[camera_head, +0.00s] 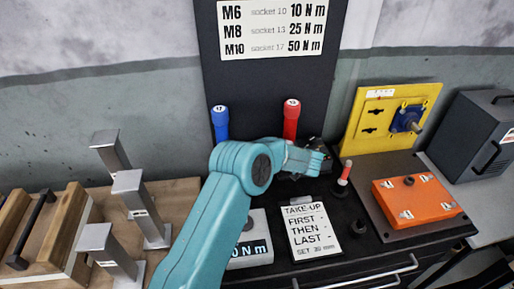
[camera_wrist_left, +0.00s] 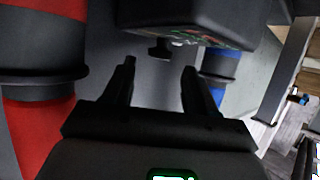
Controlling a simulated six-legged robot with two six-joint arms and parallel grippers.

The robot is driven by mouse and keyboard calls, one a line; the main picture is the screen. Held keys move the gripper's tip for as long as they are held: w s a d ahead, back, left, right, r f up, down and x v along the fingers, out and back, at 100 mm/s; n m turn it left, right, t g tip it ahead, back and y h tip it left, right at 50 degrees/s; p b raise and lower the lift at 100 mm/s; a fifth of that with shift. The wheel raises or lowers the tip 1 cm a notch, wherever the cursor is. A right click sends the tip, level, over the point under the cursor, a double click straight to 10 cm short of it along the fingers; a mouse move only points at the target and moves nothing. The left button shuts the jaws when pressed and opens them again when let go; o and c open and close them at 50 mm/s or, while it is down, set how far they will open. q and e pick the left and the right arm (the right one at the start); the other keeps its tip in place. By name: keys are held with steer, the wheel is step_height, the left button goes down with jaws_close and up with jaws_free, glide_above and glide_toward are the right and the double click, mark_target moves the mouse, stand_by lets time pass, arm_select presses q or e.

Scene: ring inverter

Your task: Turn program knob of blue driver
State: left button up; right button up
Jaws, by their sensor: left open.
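The blue driver (camera_head: 220,123), with a label 17 on its top, stands upright against the dark back panel in the head view. Its blue body also shows at the right in the left wrist view (camera_wrist_left: 222,68). A small dark knob (camera_wrist_left: 160,50) projects from a dark box (camera_wrist_left: 205,15) with coloured marks. My left gripper (camera_wrist_left: 160,78) is open and empty, its two fingers pointing toward the knob, which sits apart just beyond the fingertips. In the head view my teal arm hides the driver's lower part, and the fingers are not clear. My right gripper is not in view.
A red driver (camera_head: 291,118) stands right of the blue one and fills the left of the wrist view (camera_wrist_left: 40,50). Metal posts (camera_head: 140,208) stand left.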

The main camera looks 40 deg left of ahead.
arm_select(q)
steer(key=b+v, duration=0.1)
steer(key=v, duration=1.2)
steer(key=shift+b, duration=0.35)
